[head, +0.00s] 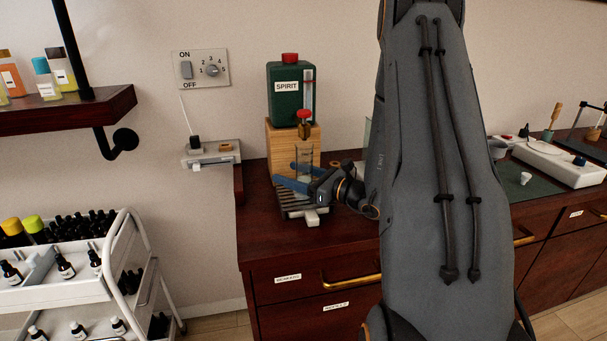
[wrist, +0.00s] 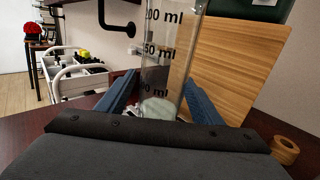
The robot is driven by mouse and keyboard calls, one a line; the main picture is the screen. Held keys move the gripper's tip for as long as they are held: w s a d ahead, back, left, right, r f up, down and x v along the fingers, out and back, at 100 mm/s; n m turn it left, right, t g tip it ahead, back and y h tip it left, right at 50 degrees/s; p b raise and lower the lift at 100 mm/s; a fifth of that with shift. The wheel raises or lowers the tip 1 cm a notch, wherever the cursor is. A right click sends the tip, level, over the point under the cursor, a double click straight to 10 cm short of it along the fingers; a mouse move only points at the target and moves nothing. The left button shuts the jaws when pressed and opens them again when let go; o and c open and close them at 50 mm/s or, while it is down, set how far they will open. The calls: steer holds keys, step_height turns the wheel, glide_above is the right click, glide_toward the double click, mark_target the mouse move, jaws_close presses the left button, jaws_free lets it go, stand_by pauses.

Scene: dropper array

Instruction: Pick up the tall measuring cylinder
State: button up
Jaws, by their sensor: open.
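The tall measuring cylinder (head: 305,160) is clear glass and stands upright in front of a wooden block, below the red tap of the green spirit container. In the wrist view the cylinder (wrist: 162,60) shows black ml markings, with something pale at its bottom. My gripper (head: 293,174) is open, with one blue finger on each side of the cylinder's lower part. In the wrist view the fingers of my gripper (wrist: 160,97) flank the glass, with a gap visible at the left. Whether the right finger touches it I cannot tell.
The green spirit container (head: 285,105) stands on the wooden block (head: 283,143) right behind the cylinder. A slatted drip tray (head: 297,208) lies beneath my gripper. A tape roll (wrist: 284,149) lies to the right. A white trolley (head: 75,285) with bottles stands at the left.

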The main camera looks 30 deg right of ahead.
steer(key=c, duration=1.3)
steer(key=shift+c, duration=0.9)
